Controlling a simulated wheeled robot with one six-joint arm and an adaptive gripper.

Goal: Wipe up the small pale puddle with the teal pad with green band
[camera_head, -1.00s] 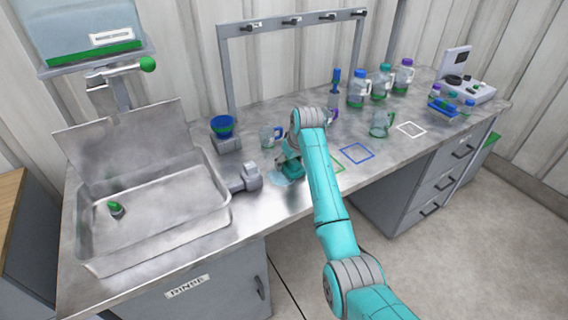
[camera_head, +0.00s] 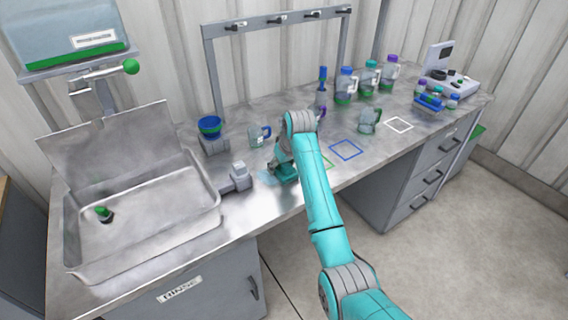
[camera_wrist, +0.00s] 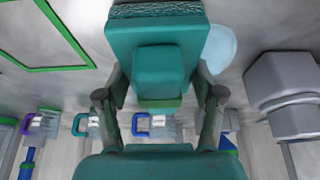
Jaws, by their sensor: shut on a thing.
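The teal pad with green band (camera_wrist: 155,40) is between the fingers of my gripper (camera_wrist: 158,98) in the wrist view. Its grey underside edge faces the steel counter. In the head view my gripper (camera_head: 282,160) is low over the counter, with the teal pad (camera_head: 287,174) under it. The small pale puddle (camera_head: 266,178) is a light blue patch just left of the pad. It also shows in the wrist view (camera_wrist: 219,48), partly hidden behind the pad's right edge. I cannot tell whether the pad touches the counter.
A grey fixture (camera_head: 236,178) stands left of the puddle, beside the sink (camera_head: 215,228). A blue-handled jug (camera_head: 257,136) and a blue bowl on a stand (camera_head: 209,127) are behind. Green, blue (camera_head: 346,141) and white (camera_head: 398,117) outlined squares lie to the right.

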